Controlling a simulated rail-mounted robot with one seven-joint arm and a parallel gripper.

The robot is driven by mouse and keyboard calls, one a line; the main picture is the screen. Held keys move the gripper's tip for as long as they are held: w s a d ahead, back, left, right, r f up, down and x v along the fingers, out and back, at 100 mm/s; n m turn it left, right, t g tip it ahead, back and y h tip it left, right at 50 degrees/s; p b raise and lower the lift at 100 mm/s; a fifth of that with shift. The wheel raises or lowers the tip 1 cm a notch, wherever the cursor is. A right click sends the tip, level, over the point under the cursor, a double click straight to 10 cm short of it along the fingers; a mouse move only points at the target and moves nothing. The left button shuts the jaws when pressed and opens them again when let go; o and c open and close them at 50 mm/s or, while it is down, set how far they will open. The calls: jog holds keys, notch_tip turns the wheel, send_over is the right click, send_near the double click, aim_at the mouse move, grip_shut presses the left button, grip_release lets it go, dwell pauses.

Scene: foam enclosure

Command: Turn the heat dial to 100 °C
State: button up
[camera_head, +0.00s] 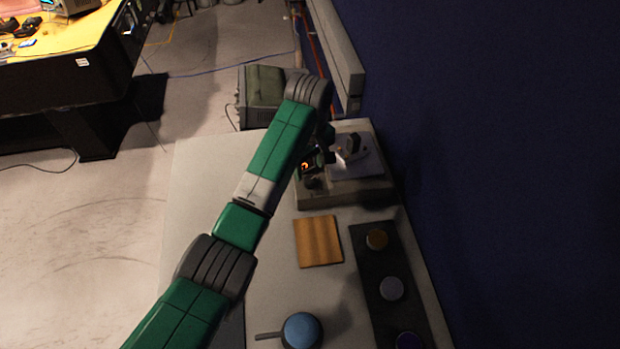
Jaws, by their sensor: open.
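A low grey device (345,197) with a pale raised plate on top stands at the far end of the table, and looks like the heater. The heat dial and its scale cannot be made out; a small dark round shape on the device's left part could be a knob, but I cannot be sure. My green arm reaches over from the lower left. My gripper (322,160) is a small dark shape over the device's left part, partly hidden by my wrist. It is open, and contact with the device cannot be told. A small orange glow shows beside it.
A wooden square (318,241) lies on the pale table (205,190). A blue round pan (301,331) with a handle is nearer. A dark strip (372,262) with several round pieces runs along the right, beside a dark blue wall (480,150). A grey-green box (264,88) stands behind.

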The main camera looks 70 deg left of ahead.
aim_at(310, 180)
notch_tip(310, 180, down, 5)
jog(key=shift+r+b, duration=0.1)
jog(key=shift+b, duration=0.2)
jog(key=c, duration=1)
